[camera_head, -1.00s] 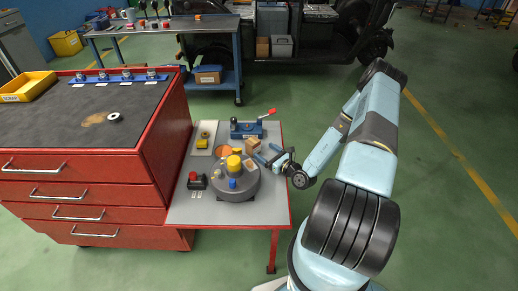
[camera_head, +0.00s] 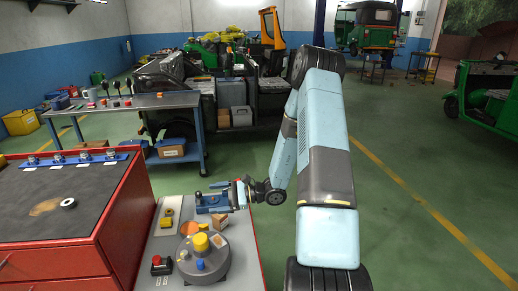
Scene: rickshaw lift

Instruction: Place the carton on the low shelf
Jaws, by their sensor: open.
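A small tan carton (camera_head: 220,222) sits on the grey side table (camera_head: 246,262), behind the round grey turntable (camera_head: 212,270). My gripper (camera_head: 236,195) is open just beyond the carton, beside a blue vise-like tool (camera_head: 213,203). It appears apart from the carton, and its fingertips are small and hard to make out. The low shelf (camera_head: 193,154) is under the blue-framed workbench at the back left. A brown box with a white label (camera_head: 172,147) is on that shelf.
A red drawer cabinet (camera_head: 120,225) stands left of the side table. The turntable carries yellow and blue pieces. A yellow tape-like item (camera_head: 167,218) and a red-topped button box (camera_head: 160,265) are on the side table. Green floor (camera_head: 400,230) is open at right.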

